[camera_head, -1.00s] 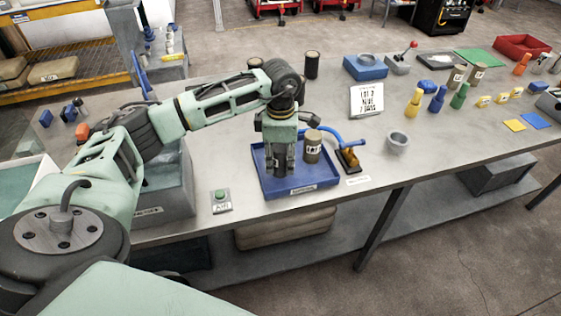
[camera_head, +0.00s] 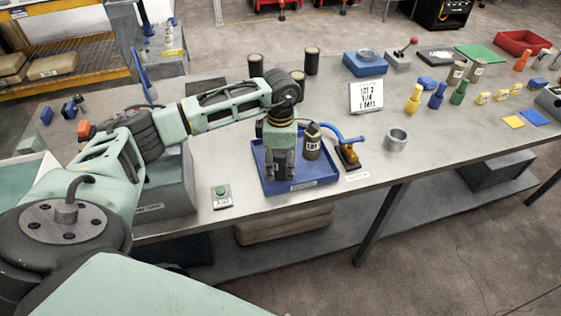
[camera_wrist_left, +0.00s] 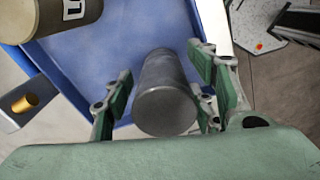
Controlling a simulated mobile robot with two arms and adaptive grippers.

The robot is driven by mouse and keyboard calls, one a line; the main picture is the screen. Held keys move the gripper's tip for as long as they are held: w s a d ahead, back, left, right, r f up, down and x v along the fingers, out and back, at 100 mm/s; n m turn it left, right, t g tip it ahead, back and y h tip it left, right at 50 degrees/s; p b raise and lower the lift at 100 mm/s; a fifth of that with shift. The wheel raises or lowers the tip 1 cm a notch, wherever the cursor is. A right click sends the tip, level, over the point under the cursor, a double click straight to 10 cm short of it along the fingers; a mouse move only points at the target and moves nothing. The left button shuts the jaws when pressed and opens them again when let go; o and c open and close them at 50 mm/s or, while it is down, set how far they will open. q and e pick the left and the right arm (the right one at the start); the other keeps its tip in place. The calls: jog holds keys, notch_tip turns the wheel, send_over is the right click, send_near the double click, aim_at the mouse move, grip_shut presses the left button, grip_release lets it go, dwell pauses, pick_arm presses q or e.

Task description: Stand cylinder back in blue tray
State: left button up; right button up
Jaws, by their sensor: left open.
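The blue tray (camera_head: 328,180) lies on the bench in front of me. My left gripper (camera_head: 280,177) points down over its left part. In the left wrist view a plain dark grey cylinder (camera_wrist_left: 164,92) is between the open fingers (camera_wrist_left: 160,112) and looks upright, with its round end toward the camera. The blue tray floor (camera_wrist_left: 105,50) shows behind it. In the head view the gripper mostly hides this cylinder. A labelled cylinder (camera_head: 312,142) stands in the tray's back right, beside the gripper; part of it shows in the left wrist view (camera_wrist_left: 68,12). My right gripper is not in view.
A blue hose with an orange-brown fitting (camera_head: 348,156) lies at the tray's right. A green button box (camera_head: 221,196) sits to its left. The front bench edge is clear.

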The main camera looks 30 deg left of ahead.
pick_arm(q)
jog(key=shift+r, duration=0.2)
jog(key=shift+w+r, duration=0.1)
jog(key=shift+r, duration=0.2)
notch_tip(320, 180, up, 10)
jog(key=b, duration=0.3)
jog(key=shift+r+b, duration=0.25)
jog(key=shift+b, duration=0.05)
jog(key=shift+r, duration=0.4)
jog(key=shift+f, duration=0.1)
